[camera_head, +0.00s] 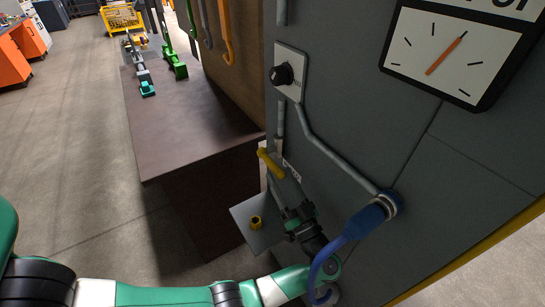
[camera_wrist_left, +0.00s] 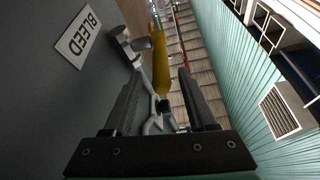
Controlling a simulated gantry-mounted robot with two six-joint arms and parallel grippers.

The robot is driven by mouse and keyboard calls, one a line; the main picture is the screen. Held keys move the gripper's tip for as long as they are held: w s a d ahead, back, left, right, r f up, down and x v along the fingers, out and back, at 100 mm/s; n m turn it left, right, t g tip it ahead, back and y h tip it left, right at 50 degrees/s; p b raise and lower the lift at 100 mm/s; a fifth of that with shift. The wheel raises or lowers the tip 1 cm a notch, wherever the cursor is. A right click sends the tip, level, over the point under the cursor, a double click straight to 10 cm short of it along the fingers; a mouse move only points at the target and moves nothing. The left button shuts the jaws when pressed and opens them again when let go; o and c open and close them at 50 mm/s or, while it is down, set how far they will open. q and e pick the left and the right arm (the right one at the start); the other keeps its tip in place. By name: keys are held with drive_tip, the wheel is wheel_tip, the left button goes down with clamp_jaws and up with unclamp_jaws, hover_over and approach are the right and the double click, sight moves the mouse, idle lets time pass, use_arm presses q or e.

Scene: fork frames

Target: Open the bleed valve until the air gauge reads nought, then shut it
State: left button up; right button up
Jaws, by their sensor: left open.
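The yellow lever handle of the bleed valve (camera_head: 271,164) sticks out from the grey panel. In the left wrist view the yellow handle (camera_wrist_left: 160,62) lies ahead, lined up with the gap between my fingers, beside the BLEED label (camera_wrist_left: 77,38). My left gripper (camera_head: 279,187) is open close to the valve, its fingers not closed on the handle; whether they touch it cannot be told. The air gauge (camera_head: 475,68) has a white face with several black ticks and an orange needle (camera_head: 446,55) pointing up and right. Its numbers cannot be read. My right gripper is not in view.
A black knob (camera_head: 284,74) sits above on the panel. A blue hose (camera_head: 350,233) with a blue connector hangs beside my wrist. A small shelf (camera_head: 245,237) holds a yellow fitting (camera_head: 256,223). A brown table (camera_head: 185,125) stands behind; the floor at left is clear.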

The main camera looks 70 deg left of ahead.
sight(271, 160)
use_arm(q)
drive_tip(key=x, duration=0.6)
drive_tip(key=shift+s+a+r+b, duration=0.1)
drive_tip(key=shift+a+b, duration=0.2)
drive_tip(key=shift+a, duration=0.05)
clamp_jaws()
idle(1.0)
